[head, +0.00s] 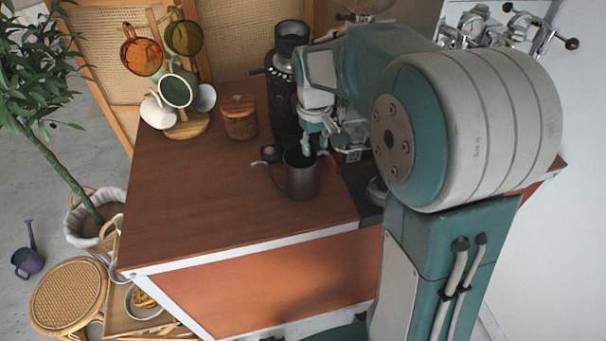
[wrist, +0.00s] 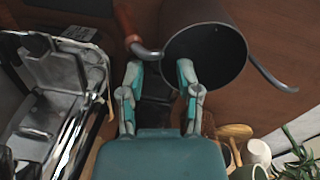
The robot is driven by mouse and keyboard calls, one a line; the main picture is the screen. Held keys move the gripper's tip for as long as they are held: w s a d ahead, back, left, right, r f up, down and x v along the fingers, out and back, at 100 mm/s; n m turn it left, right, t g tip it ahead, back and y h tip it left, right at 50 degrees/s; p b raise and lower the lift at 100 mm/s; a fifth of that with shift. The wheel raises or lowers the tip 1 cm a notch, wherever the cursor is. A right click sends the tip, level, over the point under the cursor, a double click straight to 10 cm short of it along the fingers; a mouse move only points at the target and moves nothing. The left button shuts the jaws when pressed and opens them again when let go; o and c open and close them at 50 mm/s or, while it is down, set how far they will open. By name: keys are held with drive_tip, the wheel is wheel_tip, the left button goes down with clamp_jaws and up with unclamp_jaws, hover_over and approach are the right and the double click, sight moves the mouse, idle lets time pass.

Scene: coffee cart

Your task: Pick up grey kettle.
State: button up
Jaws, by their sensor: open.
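The grey kettle (head: 301,180) stands upright and open-topped near the right front of the brown cart top. Its thin spout points left in the head view. In the wrist view I look into the kettle (wrist: 215,42), with its spout at the right and its brown-gripped handle (wrist: 127,24) at the upper left. My gripper (head: 318,146) is open, just above the kettle's handle side. In the wrist view, one finger of my gripper (wrist: 160,74) overlaps the kettle's opening and the other is beside the handle's joint. I cannot tell whether either finger touches.
A black grinder (head: 284,85) stands behind the kettle. A wooden-lidded jar (head: 239,118) and a mug tree with several cups (head: 177,90) are farther left. A metallic espresso machine (wrist: 45,100) is close to my gripper. The cart top's left front is clear.

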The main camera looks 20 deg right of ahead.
drive_tip(key=shift+d+f, duration=0.15)
drive_tip(key=shift+f, duration=0.55)
drive_tip(key=f, duration=0.4)
drive_tip(key=shift+a+f, duration=0.2)
clamp_jaws()
